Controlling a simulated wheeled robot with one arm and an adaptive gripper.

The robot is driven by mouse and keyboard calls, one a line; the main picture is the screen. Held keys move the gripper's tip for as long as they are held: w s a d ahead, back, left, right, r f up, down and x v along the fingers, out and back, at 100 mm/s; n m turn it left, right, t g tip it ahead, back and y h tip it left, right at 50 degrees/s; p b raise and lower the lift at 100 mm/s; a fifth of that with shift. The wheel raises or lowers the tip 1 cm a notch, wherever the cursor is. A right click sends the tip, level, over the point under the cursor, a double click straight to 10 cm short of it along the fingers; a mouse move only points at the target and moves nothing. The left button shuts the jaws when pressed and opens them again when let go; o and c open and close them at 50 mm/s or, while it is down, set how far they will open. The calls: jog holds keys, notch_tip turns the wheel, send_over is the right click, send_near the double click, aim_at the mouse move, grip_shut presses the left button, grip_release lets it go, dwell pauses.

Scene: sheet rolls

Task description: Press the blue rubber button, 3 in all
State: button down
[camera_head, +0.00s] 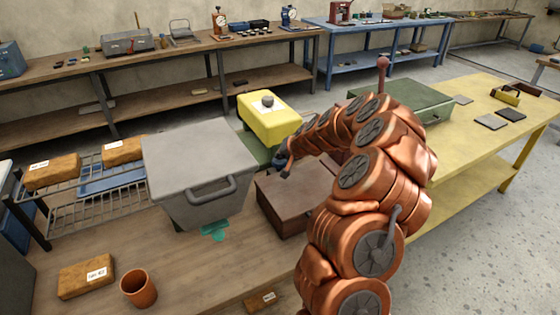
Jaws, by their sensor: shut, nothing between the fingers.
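My copper-coloured arm arches in from the lower right. My gripper (286,167) is small and dark at its end, shut and empty, in front of the yellow box and beside the grey bin, above the brown box. The yellow box (274,121) has a dark grey rounded knob (267,101) on a white patch on its top. I cannot make out a clearly blue button; the knob looks grey from here. My gripper is apart from the knob, lower and nearer in the picture.
A grey bin (200,170) with a handle and a brown box (292,200) stand on the wooden bench. A clay cup (138,289) and a labelled brown block (86,276) lie front left. A wire rack (78,207) is at left. A green case (415,99) sits on the yellow table (478,128).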

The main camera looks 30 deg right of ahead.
aim_at(281, 161)
jog(key=shift+f+b, duration=0.6)
jog(key=shift+f, duration=0.15)
dwell(0.8)
jog(key=shift+r, duration=0.2)
jog(key=shift+r+p, duration=0.5)
jog(key=shift+r, duration=0.7)
jog(key=shift+r+p, duration=0.7)
jog(key=shift+r, duration=1.85)
